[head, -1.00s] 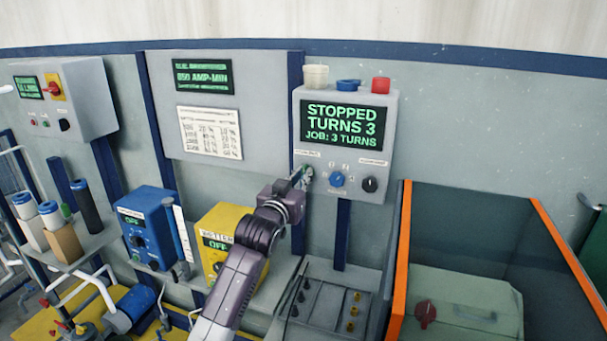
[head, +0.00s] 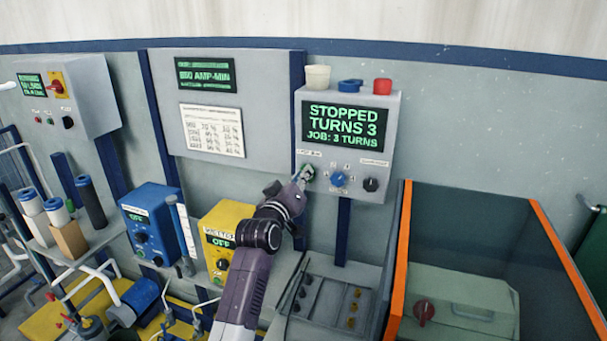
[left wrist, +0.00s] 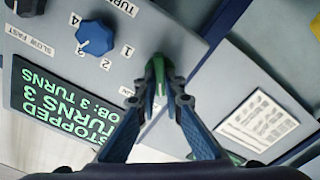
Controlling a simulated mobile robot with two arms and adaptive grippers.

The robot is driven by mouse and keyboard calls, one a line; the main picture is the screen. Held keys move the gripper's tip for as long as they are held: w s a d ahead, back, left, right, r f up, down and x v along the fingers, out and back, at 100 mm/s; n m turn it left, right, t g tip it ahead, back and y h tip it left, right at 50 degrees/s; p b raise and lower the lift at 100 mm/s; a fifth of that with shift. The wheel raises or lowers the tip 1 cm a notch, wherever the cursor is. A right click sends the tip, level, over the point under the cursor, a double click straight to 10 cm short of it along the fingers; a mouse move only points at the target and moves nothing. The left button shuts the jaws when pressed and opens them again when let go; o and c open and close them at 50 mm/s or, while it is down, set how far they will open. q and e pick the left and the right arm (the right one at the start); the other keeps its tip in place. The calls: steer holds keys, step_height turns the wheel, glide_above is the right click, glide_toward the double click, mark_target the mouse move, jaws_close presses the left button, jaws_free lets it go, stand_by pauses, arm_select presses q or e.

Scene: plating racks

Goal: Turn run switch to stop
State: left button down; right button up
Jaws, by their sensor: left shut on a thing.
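The grey control box (head: 348,193) on the wall has a screen (head: 344,124) reading "STOPPED TURNS 3 JOB: 3 TURNS". My left gripper (head: 301,177) is at the lower left of this box's face. In the left wrist view, its fingertips (left wrist: 157,78) are closed together on a small green run switch (left wrist: 155,66), which they mostly hide. The switch's exact angle cannot be told. A blue numbered knob (head: 338,179) and a black slow-fast knob (head: 370,184) sit to its right in the head view. My right gripper is not in view.
A white, a blue and a red cap-like piece (head: 382,87) stand on the box top. A yellow meter box (head: 226,213) and a blue box (head: 147,215) are to the left. An orange-edged tank (head: 399,265) stands at the right. A printed chart (head: 212,130) hangs left.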

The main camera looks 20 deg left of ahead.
arm_select(q)
steer(key=shift+f, duration=0.1)
stand_by(0.3)
steer(key=c, duration=2)
jaws_free()
steer(key=shift+c, duration=0.2)
steer(key=s, duration=1.2)
steer(key=shift+a, duration=0.2)
